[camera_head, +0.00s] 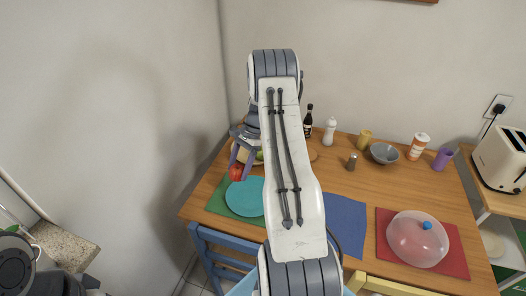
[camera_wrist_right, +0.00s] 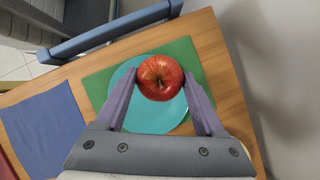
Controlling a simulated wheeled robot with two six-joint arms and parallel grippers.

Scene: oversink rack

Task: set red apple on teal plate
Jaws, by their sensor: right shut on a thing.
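The red apple (camera_head: 236,172) is between the fingers of my right gripper (camera_head: 239,172), above the far left part of the table. In the right wrist view, the apple (camera_wrist_right: 160,77) sits between the two fingertips of the shut gripper (camera_wrist_right: 160,80), stem showing. The teal plate (camera_head: 245,197) lies on a green placemat (camera_head: 217,199) at the table's left end. In the right wrist view, the teal plate (camera_wrist_right: 150,117) shows behind and below the apple, partly hidden by it. My left gripper is not in view.
My right arm hides the table's middle. A blue placemat (camera_head: 346,222) lies right of it, and a clear dome (camera_head: 417,240) sits on a red placemat (camera_head: 457,262). A dark bottle (camera_head: 308,124), a white bottle (camera_head: 329,132) and a grey bowl (camera_head: 384,153) stand behind. A blue chair (camera_head: 208,237) borders the front edge.

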